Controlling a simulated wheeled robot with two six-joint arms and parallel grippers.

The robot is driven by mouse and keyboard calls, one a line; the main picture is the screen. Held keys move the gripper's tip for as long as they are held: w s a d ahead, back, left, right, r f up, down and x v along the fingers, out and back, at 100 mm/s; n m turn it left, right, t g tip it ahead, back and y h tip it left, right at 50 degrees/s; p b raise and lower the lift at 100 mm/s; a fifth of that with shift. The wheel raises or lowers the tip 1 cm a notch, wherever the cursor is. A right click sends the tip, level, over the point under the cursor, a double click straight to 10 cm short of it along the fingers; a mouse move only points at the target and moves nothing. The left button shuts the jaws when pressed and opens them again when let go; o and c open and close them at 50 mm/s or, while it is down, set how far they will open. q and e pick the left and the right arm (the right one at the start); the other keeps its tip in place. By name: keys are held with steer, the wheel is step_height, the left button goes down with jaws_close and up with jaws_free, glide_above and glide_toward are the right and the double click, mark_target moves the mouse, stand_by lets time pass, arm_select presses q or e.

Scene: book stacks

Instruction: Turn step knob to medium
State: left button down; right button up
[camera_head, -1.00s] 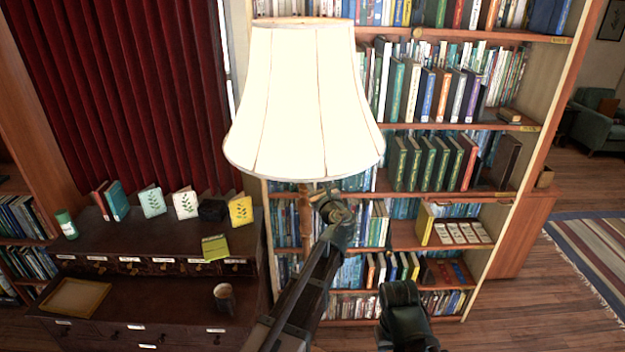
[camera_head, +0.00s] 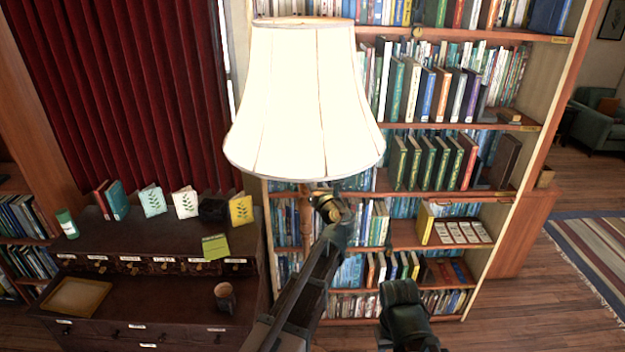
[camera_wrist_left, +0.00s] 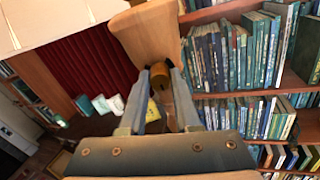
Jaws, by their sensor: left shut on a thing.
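A lit lamp with a cream shade (camera_head: 305,105) stands in the middle of the head view. My left gripper (camera_head: 325,196) reaches up to just below the shade's lower rim. In the left wrist view, the two fingers of my left gripper (camera_wrist_left: 161,78) are shut on a small brass-coloured step knob (camera_wrist_left: 158,74) in front of a wooden part of the lamp (camera_wrist_left: 150,35). The shade's pale edge (camera_wrist_left: 55,15) fills the top left there. The knob's setting cannot be read. A dark link of my right arm shows at the bottom of the head view; its gripper fingers do not.
A dark wooden desk (camera_head: 150,260) with small cards, a cup (camera_head: 225,298) and a tray (camera_head: 50,297) stands at left. A tall bookshelf (camera_head: 480,125) full of books is behind the lamp. Open floor (camera_head: 560,310) lies at right.

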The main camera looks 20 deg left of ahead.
arm_select(q)
steer(key=shift+s, duration=0.1)
steer(key=c, duration=0.6)
jaws_free()
steer(key=v, duration=1.3)
steer(key=shift+s+d, duration=0.25)
steer(key=shift+s, duration=0.05)
